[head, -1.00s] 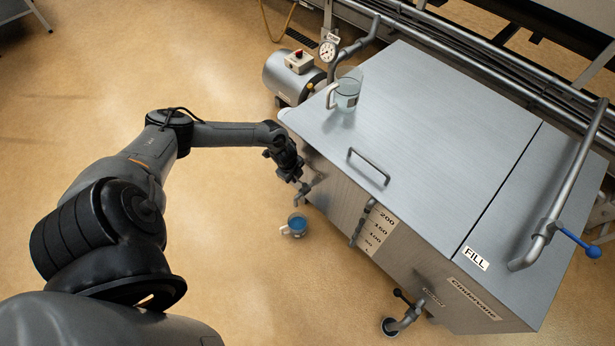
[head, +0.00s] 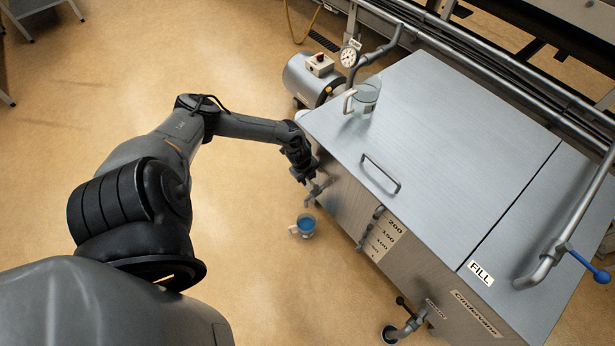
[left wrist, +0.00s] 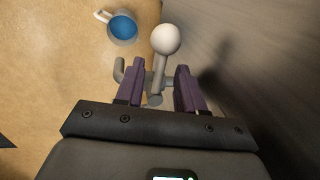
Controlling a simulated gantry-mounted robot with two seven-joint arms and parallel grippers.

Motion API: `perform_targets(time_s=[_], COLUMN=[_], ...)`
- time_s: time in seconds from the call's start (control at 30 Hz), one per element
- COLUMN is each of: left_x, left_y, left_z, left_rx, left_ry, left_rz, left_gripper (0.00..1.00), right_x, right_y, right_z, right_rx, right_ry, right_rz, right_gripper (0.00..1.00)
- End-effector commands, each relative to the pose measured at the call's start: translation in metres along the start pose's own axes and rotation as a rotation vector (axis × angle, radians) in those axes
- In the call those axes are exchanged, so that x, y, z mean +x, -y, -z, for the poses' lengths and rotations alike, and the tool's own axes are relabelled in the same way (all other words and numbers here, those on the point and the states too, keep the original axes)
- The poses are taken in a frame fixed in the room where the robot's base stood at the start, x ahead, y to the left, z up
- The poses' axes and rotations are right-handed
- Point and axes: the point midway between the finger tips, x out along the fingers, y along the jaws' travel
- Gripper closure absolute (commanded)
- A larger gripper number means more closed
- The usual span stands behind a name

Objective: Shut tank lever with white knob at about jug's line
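In the left wrist view the tap lever's white knob (left wrist: 166,38) sits on a grey stem, just beyond my fingertips. My left gripper (left wrist: 160,65) is open, with one purple finger on each side of the stem and visible gaps. In the head view my left gripper (head: 303,172) is at the tank's near left corner, largely covering the lever; the tap spout (head: 314,193) shows below it. A clear jug (head: 304,226) with blue liquid stands on the floor below the spout, and shows in the left wrist view (left wrist: 122,27). Its line cannot be made out. My right gripper is not in view.
The steel tank's lid (head: 440,130) carries a handle (head: 380,173) and another clear jug (head: 364,96). A level scale (head: 385,236) is on the tank's front. A second tap with a black lever (head: 403,304) and a blue-handled fill pipe (head: 572,250) are further right.

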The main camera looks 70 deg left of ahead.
Motion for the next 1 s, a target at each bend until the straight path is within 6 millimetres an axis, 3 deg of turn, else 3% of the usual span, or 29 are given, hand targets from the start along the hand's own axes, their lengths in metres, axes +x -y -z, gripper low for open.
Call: perform_targets(time_s=[0.17, 0.63, 1.0], left_x=[-0.013, -0.089, -0.108], left_y=[0.001, 0.001, -0.001], left_z=[-0.001, -0.001, 0.000], left_rx=[0.000, 0.001, 0.000], left_ry=[0.001, 0.001, 0.000], left_rz=[0.001, 0.000, -0.001], left_gripper=[0.62, 0.62, 0.62], right_x=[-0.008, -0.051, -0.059], right_y=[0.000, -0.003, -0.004], right_z=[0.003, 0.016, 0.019], right_rx=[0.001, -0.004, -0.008], right_ry=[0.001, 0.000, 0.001], right_rz=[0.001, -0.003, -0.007], right_gripper=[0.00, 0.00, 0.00])
